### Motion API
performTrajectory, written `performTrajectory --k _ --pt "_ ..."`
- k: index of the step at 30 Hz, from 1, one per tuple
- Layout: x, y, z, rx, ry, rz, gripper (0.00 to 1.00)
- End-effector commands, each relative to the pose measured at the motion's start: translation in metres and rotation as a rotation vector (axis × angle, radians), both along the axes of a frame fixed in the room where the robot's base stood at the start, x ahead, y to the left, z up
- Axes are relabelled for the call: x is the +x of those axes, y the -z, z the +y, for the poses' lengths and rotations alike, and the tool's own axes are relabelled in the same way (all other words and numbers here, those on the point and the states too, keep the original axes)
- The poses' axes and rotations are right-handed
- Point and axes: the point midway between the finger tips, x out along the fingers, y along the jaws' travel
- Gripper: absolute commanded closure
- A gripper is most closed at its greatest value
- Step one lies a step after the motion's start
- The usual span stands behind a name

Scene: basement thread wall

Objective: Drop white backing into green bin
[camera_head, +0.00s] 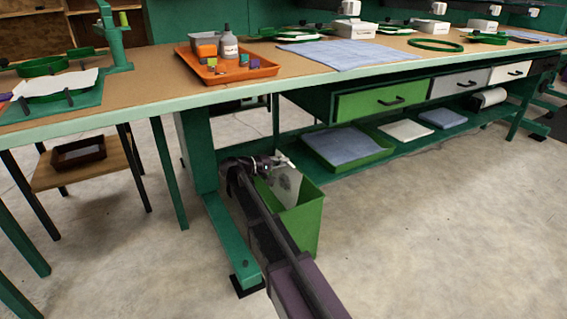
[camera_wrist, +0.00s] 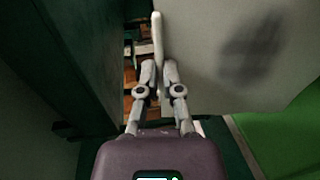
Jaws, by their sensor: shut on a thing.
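The green bin (camera_head: 305,228) stands on the floor in front of the bench, and its green side also shows at the right of the wrist view (camera_wrist: 290,140). My gripper (camera_head: 284,162) is over the bin's mouth. It is shut on the edge of the white backing (camera_head: 286,187), a pale sheet hanging down at the bin's opening. In the wrist view, my fingers (camera_wrist: 157,62) pinch the sheet's left edge, and the white backing (camera_wrist: 225,60) spreads to the right with a dark smudge on it. The sheet's lower end is hidden by the bin wall.
A green bench leg (camera_head: 203,150) stands just left of the bin. The bench top (camera_head: 150,75) carries an orange tray (camera_head: 225,67) and a blue cloth (camera_head: 345,54). A green tray with blue cloth (camera_head: 345,147) sits on the low shelf. The floor at right is clear.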

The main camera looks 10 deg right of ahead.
Motion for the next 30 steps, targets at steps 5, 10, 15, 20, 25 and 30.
performTrajectory --k 5,10,15,20,25,30 --pt "-0.0001 -0.0002 0.0002 0.000 0.000 0.000 0.90" --pt "0.0000 -0.0003 0.0004 0.000 0.000 0.000 0.51" --pt "-0.0001 -0.0002 0.0006 0.000 -0.001 0.000 0.51" --pt "-0.0001 -0.0002 0.0007 0.000 -0.001 0.000 0.51" --pt "0.0000 -0.0002 0.0006 0.000 -0.001 0.000 0.51" --pt "-0.0001 -0.0002 0.0006 0.000 -0.001 0.000 0.51"
